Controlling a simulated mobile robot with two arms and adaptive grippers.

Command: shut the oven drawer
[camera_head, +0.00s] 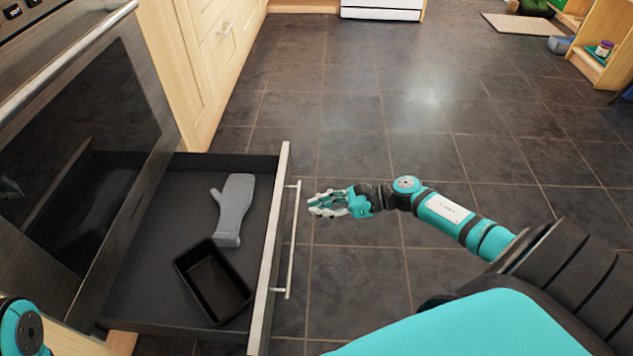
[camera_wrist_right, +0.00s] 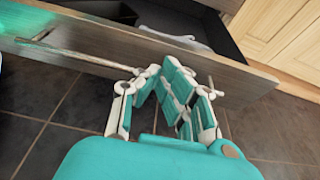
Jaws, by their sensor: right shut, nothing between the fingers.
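The oven drawer (camera_head: 268,250) is pulled out below the oven door, with a grey oven mitt (camera_head: 234,205) and a black baking tin (camera_head: 213,282) inside. Its front panel carries a long bar handle (camera_head: 293,240). My right gripper (camera_head: 312,205) is shut and empty, just right of the handle in the head view. In the right wrist view my right gripper (camera_wrist_right: 178,70) points at the drawer front (camera_wrist_right: 100,65), close to the bar handle (camera_wrist_right: 85,58); whether they touch I cannot tell. My left gripper is not visible; only part of my left arm shows at the bottom left.
The oven door (camera_head: 80,150) is shut above the drawer. Wooden cabinets (camera_head: 215,50) stand beyond it. The tiled floor (camera_head: 360,140) right of the drawer is clear. A wooden shelf (camera_head: 605,50) stands at the far right.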

